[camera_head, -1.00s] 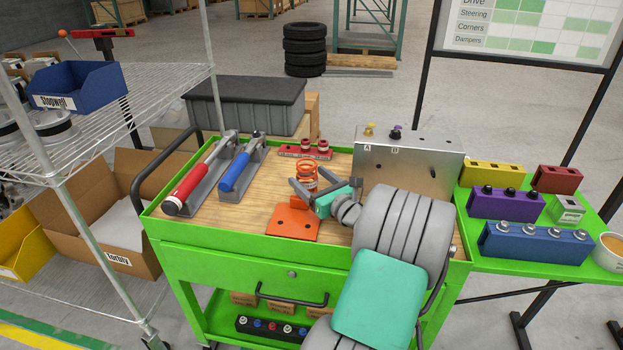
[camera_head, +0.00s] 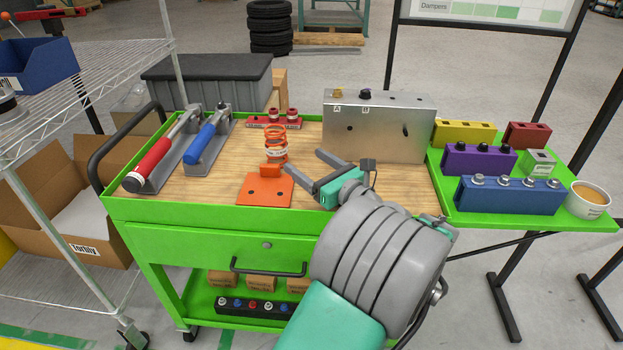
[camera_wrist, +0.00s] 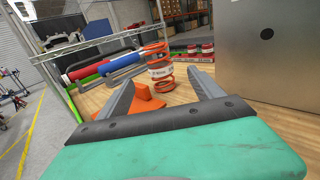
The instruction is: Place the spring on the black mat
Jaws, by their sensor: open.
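The spring (camera_head: 276,144) is an orange coil with a white label. It stands upright on the wooden top of the green cart, behind an orange bracket (camera_head: 264,190). My gripper (camera_head: 303,163) is open and empty, to the right of the spring, with its fingers pointing toward it and a gap between. In the wrist view the spring (camera_wrist: 158,73) shows ahead, between the fingers in the picture and beyond their tips. I cannot make out a black mat in either view.
A metal panel box (camera_head: 378,130) stands close behind my gripper. Red (camera_head: 148,166) and blue (camera_head: 206,140) handled tools lie at left. A red block (camera_head: 274,121) sits behind the spring. Colored blocks fill the right shelf (camera_head: 436,185). Bare wood (camera_head: 215,190) shows left of the bracket.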

